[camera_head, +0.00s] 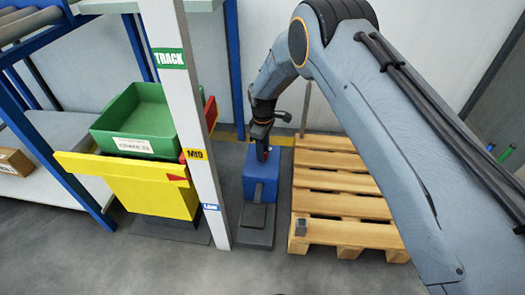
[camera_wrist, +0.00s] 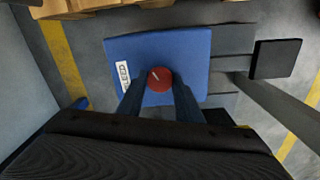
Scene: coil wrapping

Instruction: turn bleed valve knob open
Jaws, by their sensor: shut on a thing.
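The bleed valve knob (camera_wrist: 159,79) is a round red knob with a pale pointer line, on top of a blue box (camera_wrist: 190,47). A white label reading BLEED (camera_wrist: 124,75) lies beside the knob on the box. My gripper (camera_wrist: 160,88) is shut on the knob, one finger on each side. In the head view my gripper (camera_head: 262,150) points down onto the top of the blue box (camera_head: 262,178), and the knob is hidden or too small to tell there. The pointer line runs at a slant.
A wooden pallet (camera_head: 340,190) stands right of the blue box. A dark pedal-like block (camera_wrist: 276,58) sticks out beside the box.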

